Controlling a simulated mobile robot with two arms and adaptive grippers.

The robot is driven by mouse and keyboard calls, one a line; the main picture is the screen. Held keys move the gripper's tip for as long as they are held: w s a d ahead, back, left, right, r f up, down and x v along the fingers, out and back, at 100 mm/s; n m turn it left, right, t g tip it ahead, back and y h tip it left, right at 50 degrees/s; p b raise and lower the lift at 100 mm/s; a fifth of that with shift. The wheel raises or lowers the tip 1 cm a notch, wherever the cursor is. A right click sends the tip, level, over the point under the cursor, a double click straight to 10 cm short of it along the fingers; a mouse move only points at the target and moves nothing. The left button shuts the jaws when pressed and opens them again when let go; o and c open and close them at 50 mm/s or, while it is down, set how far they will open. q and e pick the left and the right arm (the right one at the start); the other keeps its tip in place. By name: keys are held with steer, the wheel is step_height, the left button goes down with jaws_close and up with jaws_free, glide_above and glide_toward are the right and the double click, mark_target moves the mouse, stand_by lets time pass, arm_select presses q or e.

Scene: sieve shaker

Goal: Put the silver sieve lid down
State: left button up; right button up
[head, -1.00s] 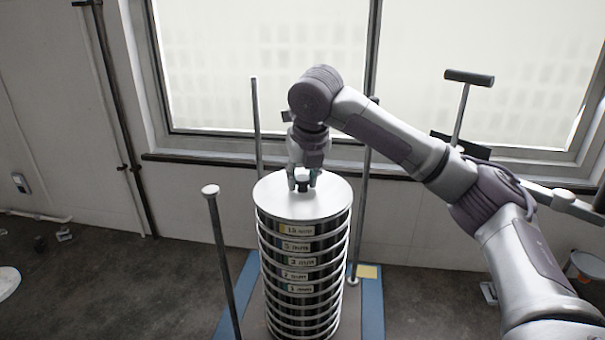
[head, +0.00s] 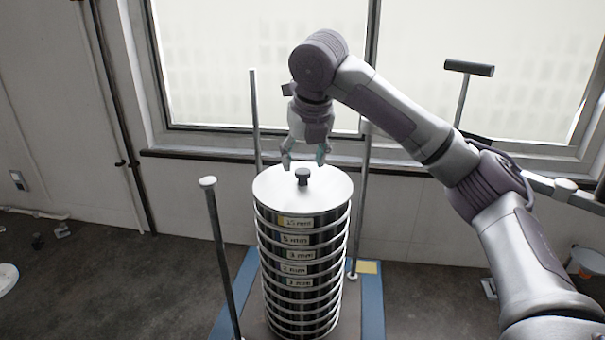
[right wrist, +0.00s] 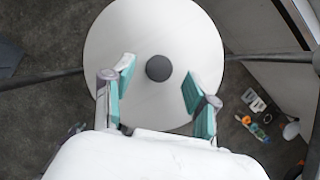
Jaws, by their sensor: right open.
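The silver sieve lid (head: 280,190) lies flat on top of the stack of sieves (head: 297,262). It has a dark knob (head: 303,176) at its centre. In the right wrist view the lid (right wrist: 200,40) is a pale disc with the knob (right wrist: 159,68) in its middle. My right gripper (head: 304,160) is above the lid, open and empty. In the right wrist view its teal-padded fingers (right wrist: 157,84) are spread on either side of the knob, apart from it. My left gripper is not in view.
Upright rods stand around the stack: one at the front left (head: 220,255), one behind left (head: 254,120) and one at right (head: 361,205). The stack stands on a blue-edged base (head: 373,310). A window (head: 260,65) and wall are behind.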

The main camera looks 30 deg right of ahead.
mark_target(307, 193)
steer(key=v, duration=0.8)
steer(key=shift+s+r+b, duration=0.15)
steer(key=shift+b, duration=0.2)
